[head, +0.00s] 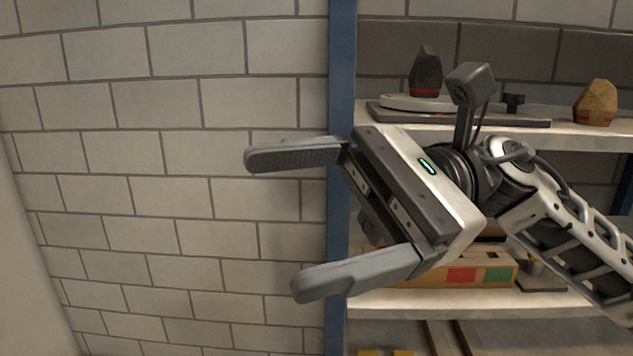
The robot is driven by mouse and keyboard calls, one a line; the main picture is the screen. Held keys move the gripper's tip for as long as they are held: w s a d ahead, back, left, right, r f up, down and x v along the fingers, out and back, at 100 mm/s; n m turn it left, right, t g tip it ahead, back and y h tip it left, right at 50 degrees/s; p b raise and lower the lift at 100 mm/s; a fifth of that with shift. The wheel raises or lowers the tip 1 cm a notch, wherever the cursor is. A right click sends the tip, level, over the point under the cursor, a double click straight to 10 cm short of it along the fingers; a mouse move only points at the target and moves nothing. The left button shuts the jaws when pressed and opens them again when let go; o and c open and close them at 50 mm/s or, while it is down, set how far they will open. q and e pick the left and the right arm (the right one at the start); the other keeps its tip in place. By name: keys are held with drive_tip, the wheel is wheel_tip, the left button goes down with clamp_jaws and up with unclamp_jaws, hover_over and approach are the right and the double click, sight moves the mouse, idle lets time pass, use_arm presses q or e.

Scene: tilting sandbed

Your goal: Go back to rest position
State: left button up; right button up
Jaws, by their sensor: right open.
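My right gripper (273,222) is raised in front of the shelf unit, its arm coming in from the right. Its two grey fingers are spread wide and point left. Nothing is between them; the pale brick wall shows through the gap. The gripper hides part of the blue post and the shelf behind it. My left gripper is not in the picture.
A blue post (341,60) edges the shelf unit. The upper shelf (575,135) holds a dark rock (426,75) with a red band and a tan rock (596,102). A cardboard box (490,275) sits on the lower shelf (480,301). The brick wall (170,180) fills the left.

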drive_tip(key=w+d+f+n+t, duration=0.3)
drive_tip(key=w+f+n+t, duration=0.4)
drive_tip(key=n+t, duration=0.7)
drive_tip(key=w+d+f+n+t, duration=0.2)
drive_tip(key=w+f+n+t, duration=0.4)
drive_tip(key=f+n+t, duration=0.75)
drive_tip(key=s+d+f+m+g+h, duration=0.1)
drive_tip(key=s+d+f+m+h, duration=0.15)
drive_tip(key=f+m+h, duration=0.35)
drive_tip(key=s+d+f+m+g+h, duration=0.1)
drive_tip(key=d+f+m+g+h, duration=0.15)
drive_tip(key=f+m+h, duration=0.35)
drive_tip(key=s+d+f+m+g, duration=0.2)
drive_tip(key=s+f, duration=0.3)
drive_tip(key=f, duration=0.2)
drive_tip(key=s+d+f+m+g+h, duration=0.1)
drive_tip(key=s+d+f+m+g, duration=0.1)
drive_tip(key=s+f, duration=0.3)
wheel_tip(320, 180, down, 3)
drive_tip(key=shift+s+d+r+m+g, duration=0.15)
drive_tip(key=shift+s+m+g, duration=0.2)
drive_tip(key=shift+m+g, duration=0.35)
